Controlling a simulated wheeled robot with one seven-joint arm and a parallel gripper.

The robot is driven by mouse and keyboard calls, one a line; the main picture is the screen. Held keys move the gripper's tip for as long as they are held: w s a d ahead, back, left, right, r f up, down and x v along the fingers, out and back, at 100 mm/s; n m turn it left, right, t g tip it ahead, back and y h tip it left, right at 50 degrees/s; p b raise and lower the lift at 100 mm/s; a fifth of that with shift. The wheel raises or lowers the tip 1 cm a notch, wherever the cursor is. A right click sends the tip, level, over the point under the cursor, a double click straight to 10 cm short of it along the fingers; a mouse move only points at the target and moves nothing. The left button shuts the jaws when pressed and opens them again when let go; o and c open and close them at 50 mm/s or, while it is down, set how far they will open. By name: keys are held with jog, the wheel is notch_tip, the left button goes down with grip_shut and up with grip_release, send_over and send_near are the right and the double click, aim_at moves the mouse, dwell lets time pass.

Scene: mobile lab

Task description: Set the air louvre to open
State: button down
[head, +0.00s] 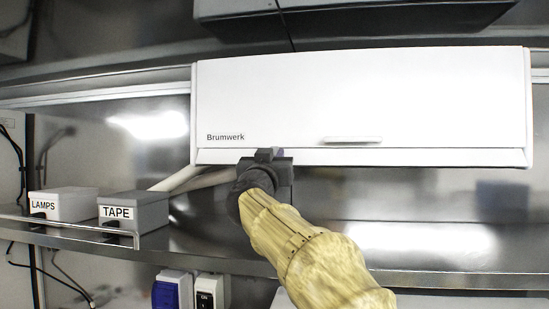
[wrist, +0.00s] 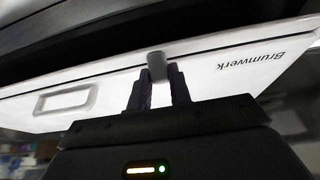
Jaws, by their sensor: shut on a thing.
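The air unit is a long white box marked Brumwerk (head: 360,95) on the wall in the head view. A narrow white strip, which looks like the louvre (head: 420,157), runs along its lower edge. My gripper (head: 268,155) is at this lower edge, below the lettering. In the wrist view my gripper (wrist: 158,85) is shut on a small grey tab (wrist: 157,65) at the edge of the white unit. My gripper hides most of the tab in the head view. I cannot tell the louvre's exact angle.
A bar handle (head: 352,139) is on the unit's front, right of my gripper. On the steel shelf (head: 230,262) below stand boxes labelled LAMPS (head: 75,205) and TAPE (head: 150,212). Blue and white switches (head: 172,290) are under the shelf. A dark cabinet (head: 350,20) hangs above.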

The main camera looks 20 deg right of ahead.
jog(key=shift+r+g+y, duration=0.2)
jog(key=shift+g+y, duration=0.1)
jog(key=shift+r+g+y+p, duration=0.35)
jog(key=shift+r+g+y, duration=0.55)
jog(key=shift+g, duration=0.6)
jog(key=shift+r+g+y, duration=0.4)
jog(key=shift+g+y, duration=0.2)
jog(key=shift+g, duration=0.2)
jog(key=c, duration=1.3)
grip_release()
jog(key=shift+s, duration=0.1)
jog(key=b+v, duration=0.3)
jog(key=v, duration=1.4)
jog(key=shift+a, duration=0.1)
